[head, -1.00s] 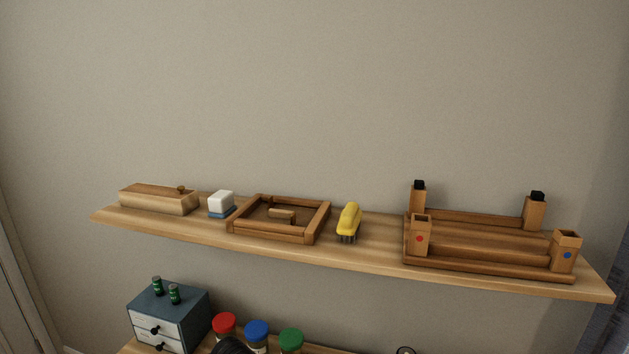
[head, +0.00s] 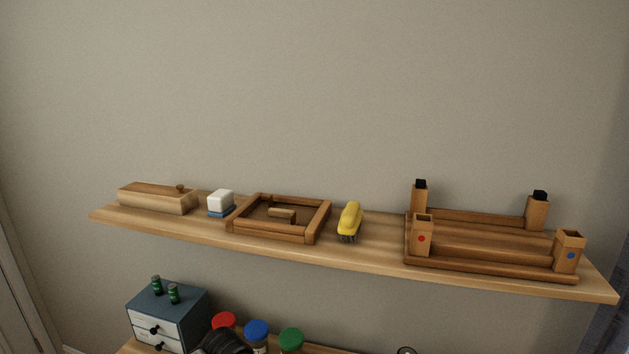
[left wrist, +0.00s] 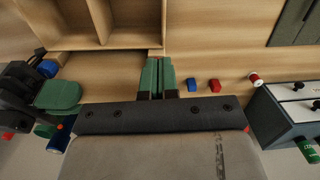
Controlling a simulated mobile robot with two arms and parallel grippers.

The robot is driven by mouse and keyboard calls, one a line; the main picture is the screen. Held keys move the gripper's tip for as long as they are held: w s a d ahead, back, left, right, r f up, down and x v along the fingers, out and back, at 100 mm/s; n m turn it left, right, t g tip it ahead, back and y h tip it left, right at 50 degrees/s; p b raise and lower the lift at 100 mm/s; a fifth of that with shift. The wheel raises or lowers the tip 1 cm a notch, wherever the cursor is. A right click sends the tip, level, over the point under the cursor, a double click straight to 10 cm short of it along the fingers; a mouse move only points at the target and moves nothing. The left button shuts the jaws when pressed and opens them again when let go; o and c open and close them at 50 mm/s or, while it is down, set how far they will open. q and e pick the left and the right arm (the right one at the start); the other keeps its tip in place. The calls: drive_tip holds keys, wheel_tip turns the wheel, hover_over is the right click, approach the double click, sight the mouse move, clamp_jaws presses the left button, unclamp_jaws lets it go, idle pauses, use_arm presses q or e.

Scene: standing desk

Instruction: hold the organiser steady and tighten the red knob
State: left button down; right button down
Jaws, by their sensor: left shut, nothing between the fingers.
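A wooden open-fronted unit with compartments (left wrist: 115,25), which looks like the organiser, stands at the top left of the left wrist view. It is not seen in the head view. My left gripper (left wrist: 157,75) has green fingers, shut and empty, just below the unit's edge; I cannot tell whether they touch it. A small red piece (left wrist: 214,85) and a small blue piece (left wrist: 188,84) lie on the wood to the right of the fingers. I cannot make out a knob clearly.
Above, a long shelf (head: 375,255) holds a yellow brush (head: 349,221) and wooden items. Black and green parts (left wrist: 58,94) crowd the wrist view's left.

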use_arm(q)
drive_tip(key=shift+w+d+r, duration=0.1)
drive_tip(key=shift+d+r, duration=0.1)
drive_tip(key=shift+r, duration=0.95)
